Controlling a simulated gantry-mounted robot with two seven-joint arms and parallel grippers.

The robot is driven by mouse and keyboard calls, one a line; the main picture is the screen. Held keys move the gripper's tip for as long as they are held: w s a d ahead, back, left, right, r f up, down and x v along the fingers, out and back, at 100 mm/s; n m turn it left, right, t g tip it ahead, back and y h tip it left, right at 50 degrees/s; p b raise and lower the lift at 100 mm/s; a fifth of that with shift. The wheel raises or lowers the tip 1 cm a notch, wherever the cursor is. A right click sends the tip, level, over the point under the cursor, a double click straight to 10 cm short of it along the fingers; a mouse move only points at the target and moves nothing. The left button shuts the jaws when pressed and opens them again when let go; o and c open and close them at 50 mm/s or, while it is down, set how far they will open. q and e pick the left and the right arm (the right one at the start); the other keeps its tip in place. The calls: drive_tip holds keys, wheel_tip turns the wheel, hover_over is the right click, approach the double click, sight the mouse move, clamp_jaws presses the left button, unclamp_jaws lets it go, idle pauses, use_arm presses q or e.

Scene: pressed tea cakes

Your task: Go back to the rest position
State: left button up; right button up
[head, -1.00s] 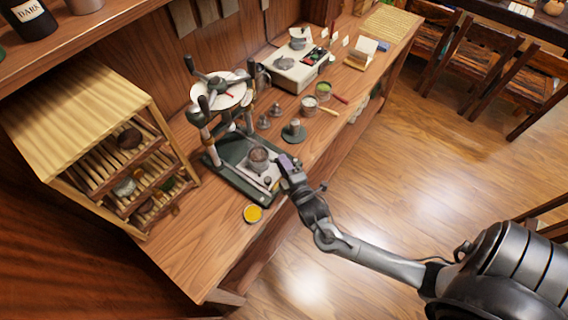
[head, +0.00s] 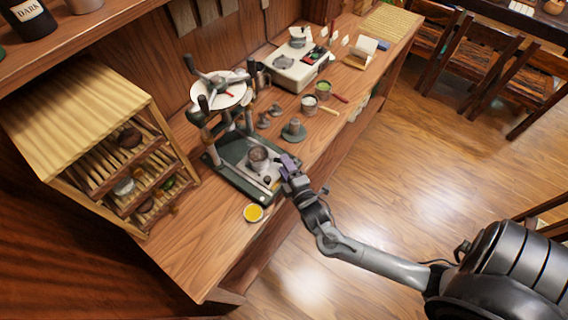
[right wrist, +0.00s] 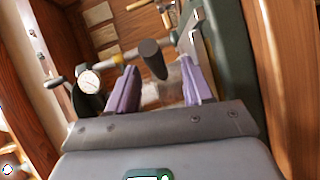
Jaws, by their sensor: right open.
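My right gripper (head: 287,165) is at the right front edge of the tea press (head: 240,201), beside the round metal mould (head: 258,158) on the press base. In the right wrist view its two purple fingers (right wrist: 158,92) stand apart, with the press parts beyond them and nothing visibly held. The press has a dark green base, upright posts and a white dial plate (head: 228,92) under a dark handle. My left gripper is not in view.
A slatted wooden rack (head: 80,120) with tea cakes stands left of the press. Open floor lies right of the counter (head: 205,258).

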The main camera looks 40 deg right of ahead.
drive_tip(key=s+a+r+m+g+y, duration=0.4)
drive_tip(key=s+a+m+g+y, duration=0.15)
drive_tip(key=s+a, duration=0.45)
drive_tip(key=s+a+f+m+g, duration=0.2)
drive_tip(key=s+m+g, duration=0.4)
drive_tip(key=s, duration=0.4)
wheel_tip(320, 180, up, 24)
drive_tip(key=p, duration=2.4)
drive_tip(key=shift+n+g, duration=0.35)
drive_tip(key=shift+n, duration=0.1)
drive_tip(key=shift+d, duration=0.1)
